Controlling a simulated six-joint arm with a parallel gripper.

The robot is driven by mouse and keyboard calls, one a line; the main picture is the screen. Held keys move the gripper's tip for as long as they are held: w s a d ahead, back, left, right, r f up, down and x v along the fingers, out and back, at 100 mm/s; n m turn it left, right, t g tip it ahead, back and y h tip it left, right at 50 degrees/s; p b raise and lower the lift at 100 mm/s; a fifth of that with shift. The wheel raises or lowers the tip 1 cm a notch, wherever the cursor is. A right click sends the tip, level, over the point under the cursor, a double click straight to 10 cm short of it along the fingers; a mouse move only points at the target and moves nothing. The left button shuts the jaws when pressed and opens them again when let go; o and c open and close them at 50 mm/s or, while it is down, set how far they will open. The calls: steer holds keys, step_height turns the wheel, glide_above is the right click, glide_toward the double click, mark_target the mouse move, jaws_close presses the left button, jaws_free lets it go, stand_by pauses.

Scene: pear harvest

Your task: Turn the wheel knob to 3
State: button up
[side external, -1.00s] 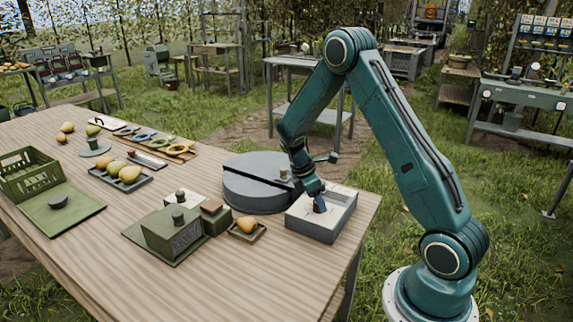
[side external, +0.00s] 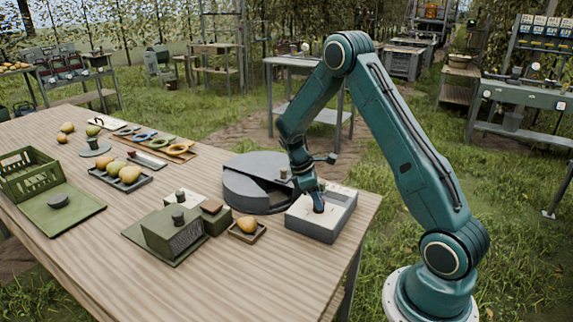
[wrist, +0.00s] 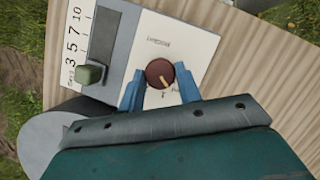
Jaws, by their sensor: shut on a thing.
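A round brown knob (wrist: 160,72) with a pale pointer line sits on a cream panel (wrist: 183,40) in the wrist view. Its pointer slants toward the bottom right of that picture, and small print around it is too blurred to read. My gripper (wrist: 159,88) has its blue fingers on either side of the knob and is shut on it.
A green slider (wrist: 90,74) sits beside a scale marked 3, 5, 7, 10 (wrist: 76,45). A green crate (side external: 30,178) is at the far left.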

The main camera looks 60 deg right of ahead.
steer(key=m, duration=0.2)
steer(key=m+y, duration=0.1)
steer(key=m, duration=0.1)
steer(key=m+y, duration=0.1)
steer(key=m, duration=0.1)
steer(key=shift+d, duration=0.25)
steer(key=m+y, duration=0.1)
steer(key=m, duration=0.2)
steer(key=m+y, duration=0.1)
steer(key=m, duration=0.2)
steer(key=shift+d+y, duration=0.2)
steer(key=shift+y, duration=0.1)
steer(key=m+t, duration=0.1)
steer(key=m, duration=0.2)
steer(key=m+y, duration=0.1)
steer(key=m, duration=0.2)
steer(key=shift+s+d+t+y, duration=0.15)
steer(key=shift+t+y, duration=0.15)
steer(key=shift+t, duration=0.1)
steer(key=m+t, duration=0.1)
steer(key=m, duration=0.2)
steer(key=m+t, duration=0.1)
steer(key=m, duration=0.2)
steer(key=shift+s+y, duration=0.2)
steer(key=shift+y, duration=0.1)
steer(key=o, duration=1)
steer(key=shift+r, duration=0.1)
